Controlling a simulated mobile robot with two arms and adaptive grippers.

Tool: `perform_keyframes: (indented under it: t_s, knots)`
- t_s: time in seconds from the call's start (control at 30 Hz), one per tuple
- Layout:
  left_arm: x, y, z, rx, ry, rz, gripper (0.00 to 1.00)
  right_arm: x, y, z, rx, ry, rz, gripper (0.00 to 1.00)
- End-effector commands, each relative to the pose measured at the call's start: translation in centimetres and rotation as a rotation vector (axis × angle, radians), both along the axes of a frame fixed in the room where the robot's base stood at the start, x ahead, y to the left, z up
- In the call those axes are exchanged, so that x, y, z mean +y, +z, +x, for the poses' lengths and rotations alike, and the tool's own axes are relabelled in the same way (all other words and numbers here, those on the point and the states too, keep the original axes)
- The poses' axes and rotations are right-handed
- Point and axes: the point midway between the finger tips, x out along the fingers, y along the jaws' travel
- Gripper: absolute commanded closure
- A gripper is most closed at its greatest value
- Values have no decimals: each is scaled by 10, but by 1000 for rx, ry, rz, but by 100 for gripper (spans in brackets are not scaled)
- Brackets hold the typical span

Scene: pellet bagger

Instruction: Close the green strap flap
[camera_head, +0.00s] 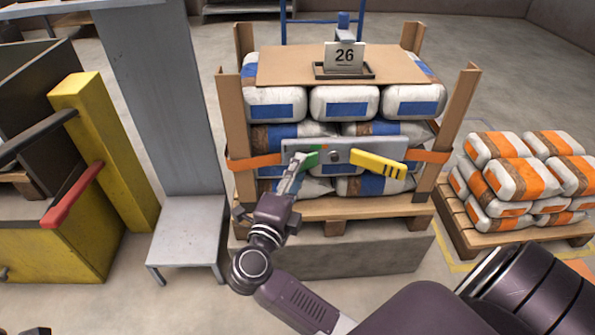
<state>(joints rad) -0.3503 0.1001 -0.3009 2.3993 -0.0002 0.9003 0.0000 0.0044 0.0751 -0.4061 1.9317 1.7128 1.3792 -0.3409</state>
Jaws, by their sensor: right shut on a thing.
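A grey metal strap plate (337,146) sits across the front of the bag stack. The green flap (311,158) is at its left end, partly hidden by my gripper, and looks tilted. The yellow flap (378,164) is at the right end and slants down to the right. My right gripper (301,162) reaches up from below and is shut on the green flap. The orange strap shows left (253,162) and right (429,156) of the plate. My left gripper cannot be made out.
Blue-marked bags (344,102) stand on a pallet (336,208) between cardboard corner posts (457,108), under a cardboard sheet with a "26" sign (344,55). A grey column (165,90) and yellow machine with a red lever (72,195) stand left. Orange-marked bags (522,180) stand right.

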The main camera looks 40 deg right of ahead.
Motion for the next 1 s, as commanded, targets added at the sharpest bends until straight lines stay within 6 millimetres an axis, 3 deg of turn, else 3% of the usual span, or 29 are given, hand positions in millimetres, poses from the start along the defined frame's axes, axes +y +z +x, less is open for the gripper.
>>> perform_keyframes:
  t_s: [0.77, 0.8, 0.93, 1.0]
  knots:
    - [0, 4, 0, 0, 1, 0, 51, 1, -2, 9, 3, -142, 1, 93]
    - [0, 4, 0, 0, 1, 0, 51, 1, -2, 9, 3, -142, 1, 65]
    - [0, 4, 0, 0, 1, 0, 51, 1, -1, 9, 3, -141, 0, 51]
    - [0, 4, 0, 0, 1, 0, 51, 1, -1, 9, 2, -141, 1, 51]
